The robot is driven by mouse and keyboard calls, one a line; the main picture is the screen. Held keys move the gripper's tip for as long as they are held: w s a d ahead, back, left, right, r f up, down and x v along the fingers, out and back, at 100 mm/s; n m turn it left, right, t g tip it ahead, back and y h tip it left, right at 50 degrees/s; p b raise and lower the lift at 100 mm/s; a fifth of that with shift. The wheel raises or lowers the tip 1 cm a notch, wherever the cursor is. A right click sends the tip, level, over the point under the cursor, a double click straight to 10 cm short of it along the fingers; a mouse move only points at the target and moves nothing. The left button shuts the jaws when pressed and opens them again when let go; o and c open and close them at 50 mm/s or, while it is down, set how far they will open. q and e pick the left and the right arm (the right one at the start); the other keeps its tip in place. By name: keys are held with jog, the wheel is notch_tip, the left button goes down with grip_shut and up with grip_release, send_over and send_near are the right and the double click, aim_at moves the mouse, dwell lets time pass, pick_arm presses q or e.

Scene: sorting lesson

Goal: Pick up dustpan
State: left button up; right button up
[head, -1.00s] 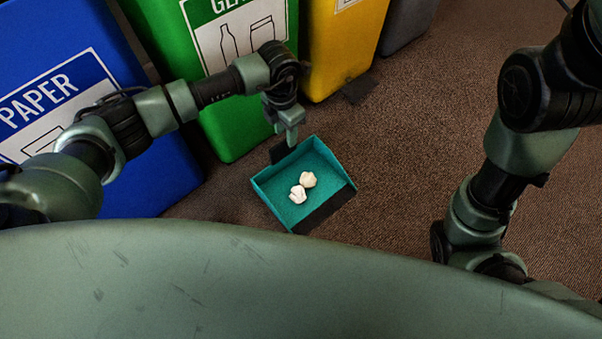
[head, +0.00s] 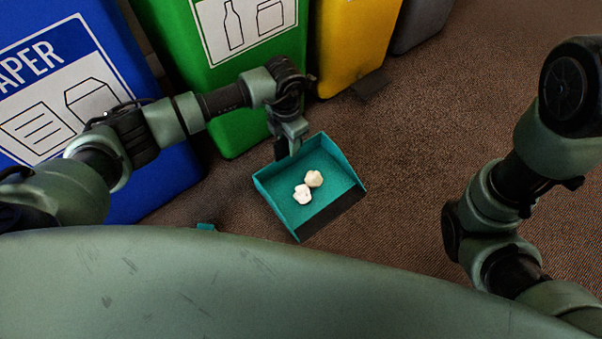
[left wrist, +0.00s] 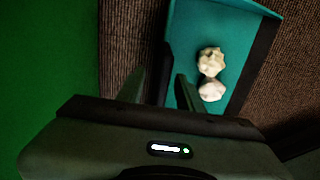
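A teal dustpan (head: 333,177) lies on the carpet in front of the green bin, with two pale crumpled pieces (head: 308,186) in it. It also shows in the left wrist view (left wrist: 235,35). My left gripper (head: 290,150) points down at the dustpan's back left wall. In the left wrist view its two fingers (left wrist: 160,88) are apart, one outside the dustpan and one over its inside, with the wall edge between them. The fingers do not look closed on the wall; contact is unclear. No handle is discernible. My right gripper is out of view.
Blue (head: 150,175), green (head: 232,122), yellow (head: 345,50) and grey (head: 420,22) bins stand behind the dustpan. A small teal piece (head: 206,227) shows at left, partly hidden by my body. Carpet (head: 420,150) to the right is clear.

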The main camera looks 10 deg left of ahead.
pick_arm(q)
grip_shut()
dwell(1.3)
